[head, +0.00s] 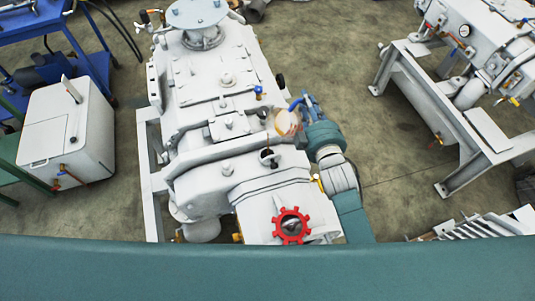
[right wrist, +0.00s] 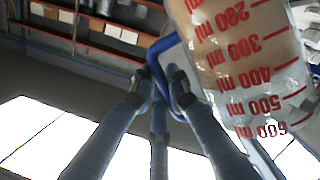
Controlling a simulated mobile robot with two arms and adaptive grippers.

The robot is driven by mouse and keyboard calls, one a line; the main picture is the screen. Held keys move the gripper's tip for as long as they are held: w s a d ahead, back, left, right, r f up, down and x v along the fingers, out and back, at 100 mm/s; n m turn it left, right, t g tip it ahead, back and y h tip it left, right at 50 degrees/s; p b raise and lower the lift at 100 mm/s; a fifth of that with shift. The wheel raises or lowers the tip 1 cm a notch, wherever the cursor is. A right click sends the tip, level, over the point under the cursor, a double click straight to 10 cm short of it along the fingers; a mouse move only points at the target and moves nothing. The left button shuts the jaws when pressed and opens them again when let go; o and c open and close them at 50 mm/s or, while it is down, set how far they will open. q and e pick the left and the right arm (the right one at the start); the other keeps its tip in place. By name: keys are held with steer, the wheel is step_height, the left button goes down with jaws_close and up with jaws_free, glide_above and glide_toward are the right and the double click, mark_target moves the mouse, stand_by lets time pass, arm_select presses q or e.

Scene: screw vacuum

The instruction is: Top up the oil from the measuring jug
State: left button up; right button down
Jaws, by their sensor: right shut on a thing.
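My right gripper (head: 307,104) is shut on the blue handle of the measuring jug (head: 286,122) in the head view. In the right wrist view the fingers (right wrist: 160,82) close around that blue handle, and the clear jug (right wrist: 245,70) with red millilitre marks fills the upper right. A pale amber content shows through its wall; its exact level is unclear. The jug is above the white vacuum pump (head: 190,80), roughly upright with some tilt. A round opening with a dark centre (head: 269,157) lies on the pump just below the jug in the picture. My left gripper is out of view.
A red toothed wheel (head: 291,226) sits at the pump's near end. A small blue-topped valve (head: 259,91) stands left of the jug. A white box (head: 68,132) stands left, another white machine (head: 480,55) right.

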steer(key=shift+s+r, duration=0.1)
steer(key=shift+r, duration=0.1)
steer(key=shift+w+f, duration=0.15)
steer(key=shift+w, duration=0.15)
steer(key=shift+s+a+r+b, duration=0.1)
steer(key=shift+s+r+b, duration=0.1)
steer(key=shift+s+b, duration=0.15)
steer(key=shift+w+f, duration=0.15)
steer(key=shift+w, duration=0.15)
steer(key=shift+s, duration=0.35)
steer(key=shift+w, duration=0.35)
steer(key=shift+s+a+n+b, duration=0.1)
steer(key=shift+s+n+b, duration=0.2)
steer(key=shift+s, duration=0.05)
steer(key=shift+w, duration=0.3)
steer(key=shift+s+r, duration=0.2)
steer(key=shift+s, duration=0.15)
